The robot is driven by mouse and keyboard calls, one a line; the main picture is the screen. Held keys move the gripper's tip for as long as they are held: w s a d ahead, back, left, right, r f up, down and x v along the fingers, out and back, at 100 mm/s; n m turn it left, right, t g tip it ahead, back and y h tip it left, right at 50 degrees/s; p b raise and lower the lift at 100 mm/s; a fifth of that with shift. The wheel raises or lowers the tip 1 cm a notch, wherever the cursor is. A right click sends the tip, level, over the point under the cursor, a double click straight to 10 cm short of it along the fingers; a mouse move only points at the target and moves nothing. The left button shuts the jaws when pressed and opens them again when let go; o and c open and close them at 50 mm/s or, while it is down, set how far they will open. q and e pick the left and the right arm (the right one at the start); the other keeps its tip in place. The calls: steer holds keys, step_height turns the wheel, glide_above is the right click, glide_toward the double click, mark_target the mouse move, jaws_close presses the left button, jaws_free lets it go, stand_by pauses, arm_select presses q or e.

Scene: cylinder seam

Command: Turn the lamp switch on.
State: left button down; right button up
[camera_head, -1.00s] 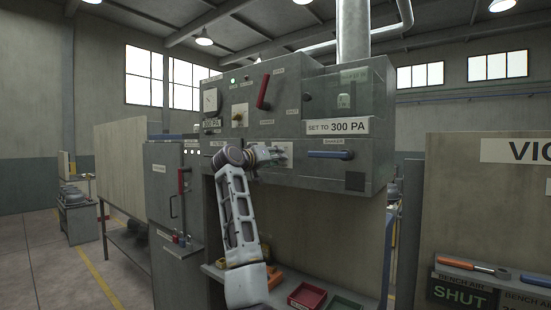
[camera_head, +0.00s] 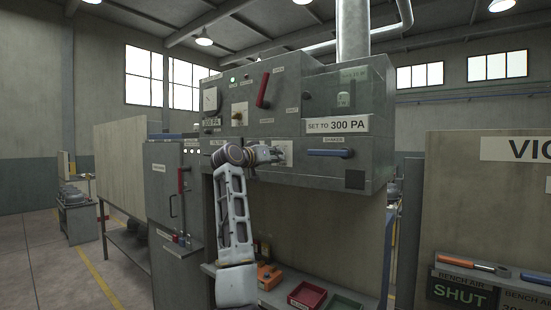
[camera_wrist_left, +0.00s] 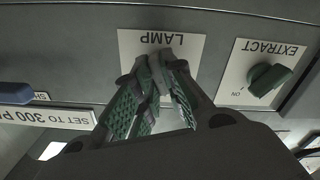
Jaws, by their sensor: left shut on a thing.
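The lamp switch plate (camera_wrist_left: 165,45) is white and labelled LAMP, upside down in the left wrist view. In the head view the plate (camera_head: 287,152) is on the lower front of the grey cabinet. My left gripper (camera_wrist_left: 158,72) has its green-padded fingers closed together in front of the plate. It is shut on the lamp switch, which the fingers hide, so its position cannot be read. In the head view my left gripper (camera_head: 277,154) is at the plate's left side. My right gripper is not in view.
A dark green EXTRACT knob (camera_wrist_left: 268,80) is beside the lamp plate. A blue damper handle (camera_head: 329,154) is to the right. A red lever (camera_head: 263,90) is above. A shelf below holds a red tray (camera_head: 307,296) and an orange object (camera_head: 268,277).

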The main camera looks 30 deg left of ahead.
arm_select(q)
steer(key=shift+m+p, duration=0.35)
steer(key=shift+m, duration=4.75)
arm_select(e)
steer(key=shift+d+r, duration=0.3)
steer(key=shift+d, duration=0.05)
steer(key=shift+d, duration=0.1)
arm_select(q)
steer(key=c, duration=1.5)
jaws_free()
